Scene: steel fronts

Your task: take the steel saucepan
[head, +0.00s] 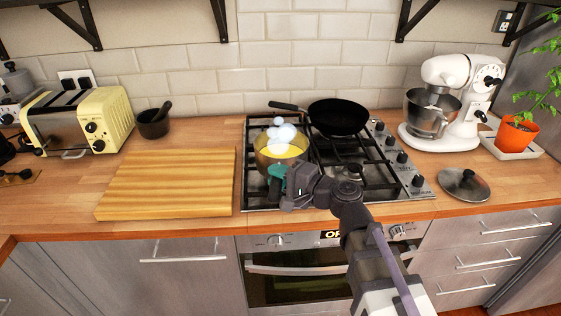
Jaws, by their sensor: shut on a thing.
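The steel saucepan (264,160) is on the front left of the gas hob (248,192). It holds something yellow, and pale white puffs like steam hang over it. My gripper (279,177) is at the front side of the saucepan, with its teal fingers shut on it. The fingers and wrist cover the saucepan's near side, and its handle cannot be made out. I cannot tell whether the saucepan still touches the hob grate.
A black frying pan (338,117) sits on the back right of the hob. A wooden board (165,184) lies to the left. A steel lid (463,184) and a white stand mixer (445,75) are on the right. A toaster (108,118) stands far left.

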